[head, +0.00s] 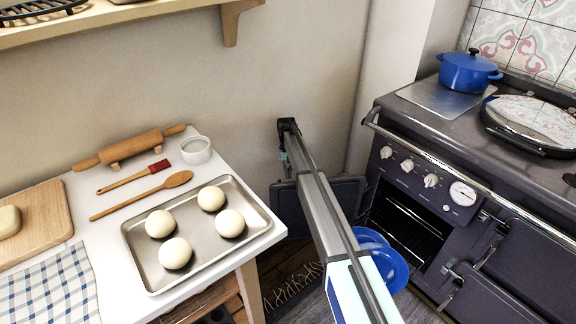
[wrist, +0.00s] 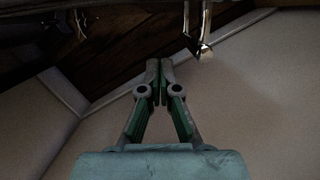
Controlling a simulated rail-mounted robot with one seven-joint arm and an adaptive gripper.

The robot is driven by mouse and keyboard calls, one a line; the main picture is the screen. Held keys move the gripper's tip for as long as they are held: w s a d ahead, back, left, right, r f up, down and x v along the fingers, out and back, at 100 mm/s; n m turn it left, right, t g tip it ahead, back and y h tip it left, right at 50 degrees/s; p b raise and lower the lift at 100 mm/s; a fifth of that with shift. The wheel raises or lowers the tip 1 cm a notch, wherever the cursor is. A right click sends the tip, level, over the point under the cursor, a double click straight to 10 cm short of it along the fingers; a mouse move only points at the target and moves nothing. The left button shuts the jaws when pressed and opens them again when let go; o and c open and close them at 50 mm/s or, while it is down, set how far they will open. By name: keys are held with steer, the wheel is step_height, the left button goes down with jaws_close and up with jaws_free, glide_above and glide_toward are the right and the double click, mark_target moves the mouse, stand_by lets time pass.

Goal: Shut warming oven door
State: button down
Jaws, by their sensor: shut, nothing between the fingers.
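The range's open oven compartment (head: 402,232) shows a wire rack inside, in the right of the head view. A dark door panel (head: 348,192) stands swung out to the left of this opening, partly hidden behind my arm. My arm reaches across the panel toward the back wall. My gripper (wrist: 160,70) is shut and empty in the wrist view, its fingertips together. In the head view its fingertips are hard to make out near the far end of my arm, left of and above the door panel. I cannot tell whether it touches the door.
A round blue object (head: 391,269) sits low beside my arm, before the opening. The white counter (head: 110,219) at left holds a tray (head: 142,270) of dough balls. A blue pot (head: 468,72) stands on the range. A wooden shelf (head: 150,17) overhangs the back wall.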

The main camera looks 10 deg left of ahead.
mark_target(290, 184)
steer(key=shift+s+d+f, duration=0.2)
steer(key=shift+s+f, duration=0.25)
steer(key=shift+s, duration=0.3)
steer(key=shift+s+d+f, duration=0.2)
steer(key=shift+s+f, duration=0.2)
steer(key=shift+s, duration=0.35)
steer(key=shift+s+d+f, duration=0.2)
steer(key=shift+s+f, duration=0.25)
steer(key=shift+s, duration=0.3)
